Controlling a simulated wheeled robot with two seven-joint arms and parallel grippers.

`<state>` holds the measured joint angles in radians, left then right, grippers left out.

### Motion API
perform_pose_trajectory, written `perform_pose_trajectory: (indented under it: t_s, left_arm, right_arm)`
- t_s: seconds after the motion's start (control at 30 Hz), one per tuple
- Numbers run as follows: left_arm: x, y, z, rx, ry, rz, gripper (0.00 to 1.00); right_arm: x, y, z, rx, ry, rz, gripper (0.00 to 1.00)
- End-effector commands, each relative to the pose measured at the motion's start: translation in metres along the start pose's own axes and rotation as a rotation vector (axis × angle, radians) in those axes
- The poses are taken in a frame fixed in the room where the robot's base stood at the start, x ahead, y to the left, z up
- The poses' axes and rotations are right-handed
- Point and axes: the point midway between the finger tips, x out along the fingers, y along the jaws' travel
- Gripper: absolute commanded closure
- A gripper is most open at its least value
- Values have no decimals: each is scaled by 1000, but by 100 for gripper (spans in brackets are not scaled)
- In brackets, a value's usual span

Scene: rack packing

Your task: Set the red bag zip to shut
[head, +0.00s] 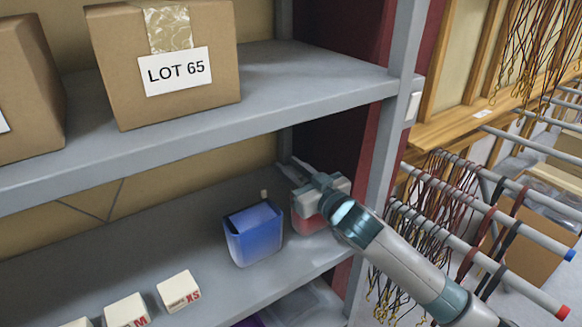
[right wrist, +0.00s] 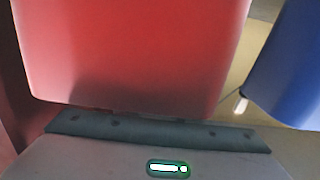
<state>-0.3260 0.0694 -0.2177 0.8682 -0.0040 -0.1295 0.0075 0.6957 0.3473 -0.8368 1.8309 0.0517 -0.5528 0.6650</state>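The red bag (head: 307,222) stands on the lower shelf at its right end, partly hidden behind my right gripper. In the right wrist view the red bag (right wrist: 140,50) fills much of the upper part, very close. Its zip cannot be made out in either view. My right gripper (head: 291,169) reaches over the top of the red bag from the right, its fingers pointing to the back left. The fingers are small here and hidden in the wrist view, so I cannot tell whether they hold anything. My left gripper is not in view.
A blue bag (head: 254,238) stands just left of the red bag and shows in the wrist view (right wrist: 292,70). Small white boxes (head: 178,291) lie further left. The upper shelf (head: 300,85) overhangs, bearing a LOT 65 carton (head: 165,95). A grey post (head: 385,165) stands right.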

Motion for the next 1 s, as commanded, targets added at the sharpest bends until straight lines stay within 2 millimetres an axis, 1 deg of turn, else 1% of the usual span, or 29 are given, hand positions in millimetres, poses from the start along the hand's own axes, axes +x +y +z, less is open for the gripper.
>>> perform_pose_trajectory:
  t_s: [0.2,0.23,0.27,0.3,0.33,1.0]
  left_arm:
    - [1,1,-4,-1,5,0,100]
    - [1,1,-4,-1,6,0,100]
    - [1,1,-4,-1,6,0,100]
    - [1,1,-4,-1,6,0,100]
    - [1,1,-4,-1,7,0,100]
    - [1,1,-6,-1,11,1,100]
  right_arm:
    - [0,0,0,0,0,0,72]
    - [0,0,0,0,0,0,77]
    - [0,0,0,0,0,0,84]
    - [0,0,0,0,0,0,93]
    - [0,0,0,0,0,0,100]
    - [0,0,0,0,0,0,100]
